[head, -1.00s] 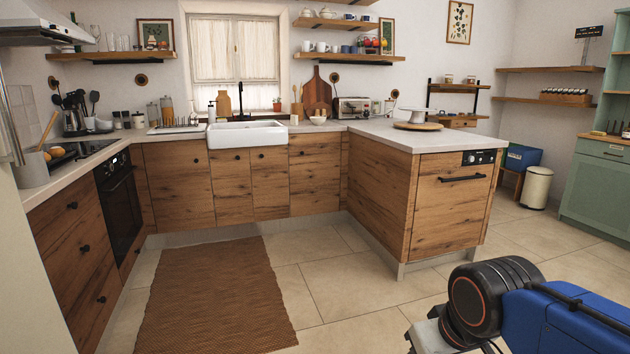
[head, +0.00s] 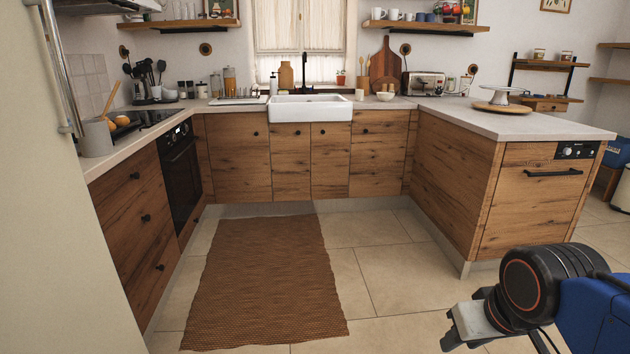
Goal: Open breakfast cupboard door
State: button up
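Nothing in the head view is marked as the breakfast cupboard, so I cannot tell which door it is. Wooden cupboard doors with dark round knobs, such as the tall door (head: 238,158) left of the sink, line the back wall; all look shut. A dishwasher front (head: 532,205) with a black bar handle closes the end of the right counter. My arm shows at the lower right, with its end (head: 466,326) low over the floor, apart from every door. Its fingers are not clear enough to tell whether they are open.
A brown woven rug (head: 262,280) lies on the tiled floor between the counters. A pale tall cabinet or fridge side (head: 70,210) stands close at the left. The right counter end (head: 490,125) juts forward. Floor tiles (head: 385,280) right of the rug are clear.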

aim_at(379, 136)
jog(key=i, duration=3.3)
jog(key=i+z, duration=0.25)
jog(key=i+j+z, duration=0.25)
jog(key=i, duration=0.15)
jog(key=l, duration=0.1)
